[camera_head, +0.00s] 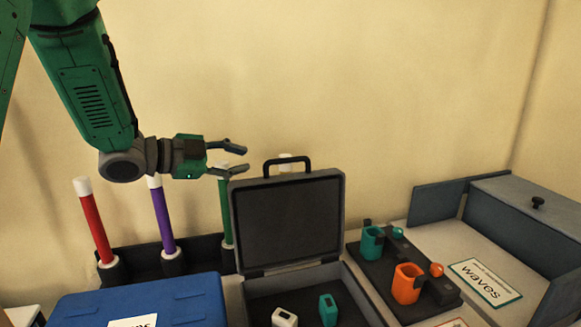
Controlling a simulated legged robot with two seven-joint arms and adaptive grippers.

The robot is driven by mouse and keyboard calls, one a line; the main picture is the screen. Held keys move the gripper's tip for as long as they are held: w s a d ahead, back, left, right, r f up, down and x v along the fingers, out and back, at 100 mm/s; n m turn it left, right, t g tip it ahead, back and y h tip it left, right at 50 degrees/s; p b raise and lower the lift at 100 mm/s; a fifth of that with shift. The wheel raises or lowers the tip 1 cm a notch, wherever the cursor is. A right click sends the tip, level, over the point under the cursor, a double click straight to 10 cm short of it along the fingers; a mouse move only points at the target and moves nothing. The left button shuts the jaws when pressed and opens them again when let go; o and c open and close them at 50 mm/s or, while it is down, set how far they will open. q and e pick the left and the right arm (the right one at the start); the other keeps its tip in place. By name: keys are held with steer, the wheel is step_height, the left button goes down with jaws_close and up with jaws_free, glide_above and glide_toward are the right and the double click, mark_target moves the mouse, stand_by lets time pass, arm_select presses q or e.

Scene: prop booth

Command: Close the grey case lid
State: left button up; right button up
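The grey case (260,297) stands on the table at lower centre. Its lid (290,222) is raised roughly upright, with a black handle (287,163) on its top edge. A white item (285,317) and a teal item (328,309) lie inside the case. My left gripper (243,158) is open, its two fingers apart and pointing right. It is just above and left of the lid's top left corner; I see nothing between the fingers. Whether the lower finger touches the lid cannot be told. My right gripper is not in view.
A blue case (150,300) lies at lower left. A dark rack holds red (95,222), purple (161,217) and green (226,207) sticks behind it. A dark tray (375,275) with teal and orange holders is right of the case. A grey box (520,215) stands far right.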

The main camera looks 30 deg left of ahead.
mark_target(290, 160)
arm_select(q)
steer(key=w, duration=0.2)
steer(key=w+f, duration=0.1)
steer(key=w, duration=0.1)
steer(key=w+d+f, duration=0.1)
steer(key=shift+w, duration=0.4)
steer(key=w+d, duration=0.3)
steer(key=w+d+f, duration=0.1)
steer(key=w, duration=0.1)
steer(key=shift+w+d, duration=0.15)
steer(key=shift+w, duration=0.05)
steer(key=shift+a, duration=0.45)
steer(key=shift+d, duration=0.1)
jaws_close()
